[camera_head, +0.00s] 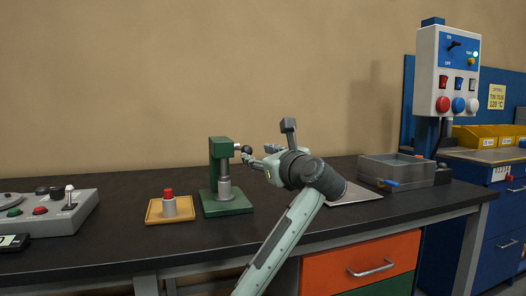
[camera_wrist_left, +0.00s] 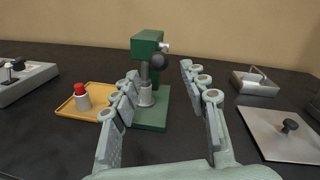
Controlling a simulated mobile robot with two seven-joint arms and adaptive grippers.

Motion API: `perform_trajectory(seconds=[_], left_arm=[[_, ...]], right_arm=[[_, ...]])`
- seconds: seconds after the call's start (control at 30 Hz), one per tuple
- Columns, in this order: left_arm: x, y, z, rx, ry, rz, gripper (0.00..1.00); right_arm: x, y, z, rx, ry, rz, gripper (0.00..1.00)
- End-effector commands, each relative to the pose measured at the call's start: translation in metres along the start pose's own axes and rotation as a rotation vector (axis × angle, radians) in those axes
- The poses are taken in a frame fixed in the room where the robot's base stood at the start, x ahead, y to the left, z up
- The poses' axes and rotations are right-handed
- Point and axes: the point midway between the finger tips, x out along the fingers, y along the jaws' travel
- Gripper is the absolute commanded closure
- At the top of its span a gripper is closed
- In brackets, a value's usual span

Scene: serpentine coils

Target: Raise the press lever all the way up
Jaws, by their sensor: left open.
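The green press (camera_head: 222,190) stands on the bench, with a grey ram under its head; it also shows in the left wrist view (camera_wrist_left: 152,118). Its lever ends in a black ball knob (camera_head: 247,149) at the right side of the head, and sticks out about level. In the left wrist view the knob (camera_wrist_left: 160,60) appears between and beyond my fingertips. My left gripper (camera_head: 258,155) is open beside the press, its fingers pointing at the lever; it also shows in the left wrist view (camera_wrist_left: 160,78). I cannot tell whether a finger touches the knob.
A yellow tray (camera_head: 153,217) with a red-topped grey piece (camera_head: 169,204) sits left of the press. A control box (camera_head: 50,217) is farther left. A grey plate (camera_wrist_left: 283,140) with a black knob and a grey bin (camera_head: 397,171) lie to the right.

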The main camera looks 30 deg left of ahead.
Motion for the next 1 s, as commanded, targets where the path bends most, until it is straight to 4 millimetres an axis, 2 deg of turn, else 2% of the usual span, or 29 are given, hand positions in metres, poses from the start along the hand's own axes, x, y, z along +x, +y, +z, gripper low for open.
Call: perform_trajectory(seconds=[0.13, 0.4, 0.6, 0.83, 1.0], left_arm=[[0.021, 0.001, 0.002, 0.004, -0.002, 0.005, 0.56], [0.062, 0.001, 0.002, 0.006, -0.003, 0.004, 0.56], [0.074, 0.001, 0.001, 0.004, -0.002, 0.002, 0.56], [0.074, 0.001, 0.0, 0.003, -0.002, 0.001, 0.56], [0.074, 0.001, 0.0, 0.003, -0.002, 0.001, 0.77]], right_arm=[[0.001, 0.0, -0.002, 0.0, 0.008, -0.002, 0.6], [0.021, -0.004, 0.011, 0.0, -0.02, -0.012, 0.6], [0.026, -0.01, 0.006, 0.007, -0.011, -0.023, 0.6], [0.026, -0.011, 0.003, 0.008, -0.007, -0.024, 0.6], [0.025, -0.009, 0.003, 0.007, -0.007, -0.022, 0.6]])
